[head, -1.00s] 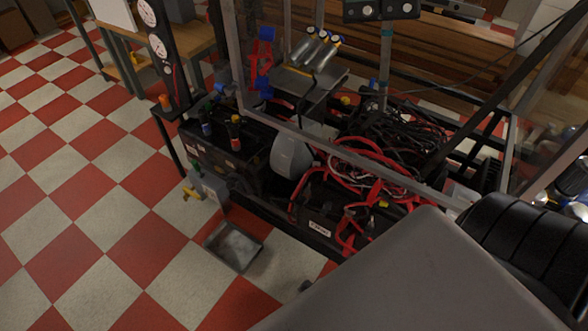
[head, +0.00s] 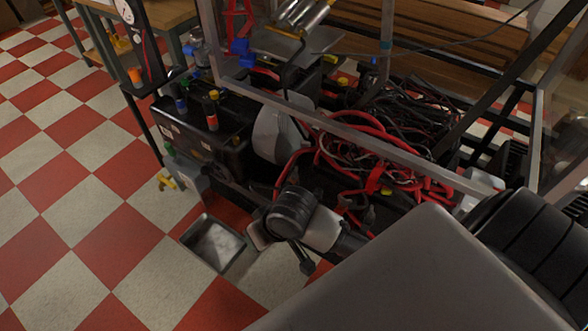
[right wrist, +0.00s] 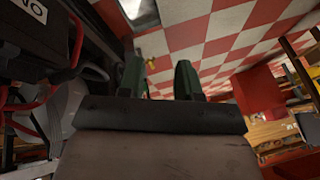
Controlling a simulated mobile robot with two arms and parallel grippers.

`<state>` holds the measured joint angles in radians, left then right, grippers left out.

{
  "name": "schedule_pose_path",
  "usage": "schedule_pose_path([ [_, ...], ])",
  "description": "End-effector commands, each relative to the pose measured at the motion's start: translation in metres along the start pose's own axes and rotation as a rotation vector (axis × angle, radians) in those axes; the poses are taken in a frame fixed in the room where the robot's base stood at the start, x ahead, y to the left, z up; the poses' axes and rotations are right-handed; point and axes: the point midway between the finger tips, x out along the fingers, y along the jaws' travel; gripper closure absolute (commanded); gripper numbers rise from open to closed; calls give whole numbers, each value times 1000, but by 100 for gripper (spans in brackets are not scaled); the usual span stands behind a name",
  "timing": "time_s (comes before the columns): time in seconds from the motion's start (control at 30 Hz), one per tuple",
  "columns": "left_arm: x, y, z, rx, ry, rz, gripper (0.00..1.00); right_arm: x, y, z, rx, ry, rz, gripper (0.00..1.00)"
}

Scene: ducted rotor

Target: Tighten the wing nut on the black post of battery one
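A black battery-like box (right wrist: 32,22) with a white label shows at the upper left of the right wrist view. The label is cut off, and its letters look like N and O. In the head view, red cables (head: 345,150) run over the dark boxes at the centre, and my right arm covers part of their front. I cannot make out the black post or the wing nut. My right gripper (right wrist: 160,77) has its two dark green fingers apart with nothing between them, beside the labelled box and above the floor. My left gripper is not in view.
A black box (head: 232,150) with small bottles stands left of the cables. A grey metal bar (head: 350,140) of the frame crosses above them. A metal tray (head: 213,243) lies on the checkered floor (head: 75,215).

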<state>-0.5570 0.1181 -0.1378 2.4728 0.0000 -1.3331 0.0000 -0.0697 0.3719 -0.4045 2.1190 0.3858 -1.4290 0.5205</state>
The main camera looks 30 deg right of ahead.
Motion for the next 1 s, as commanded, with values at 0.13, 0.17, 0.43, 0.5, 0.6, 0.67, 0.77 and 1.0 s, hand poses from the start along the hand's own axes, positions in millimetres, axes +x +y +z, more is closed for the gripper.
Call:
schedule_pose_path([
  [0.13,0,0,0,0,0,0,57,14,24,-37,135,-99,61,66],
  [0.17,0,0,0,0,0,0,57,15,33,-46,179,-121,85,66],
  [0.43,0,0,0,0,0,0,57,-20,135,-131,706,-208,347,66],
  [0.5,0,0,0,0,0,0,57,-33,154,-144,817,-206,389,66],
  [0.6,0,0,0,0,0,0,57,-47,171,-156,924,-200,422,66],
  [0.67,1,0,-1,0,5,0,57,-50,177,-159,961,-199,433,66],
  [0.77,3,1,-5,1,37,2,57,-49,181,-160,983,-198,438,66],
  [1.0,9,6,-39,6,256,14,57,-24,187,-149,980,-200,438,66],
])
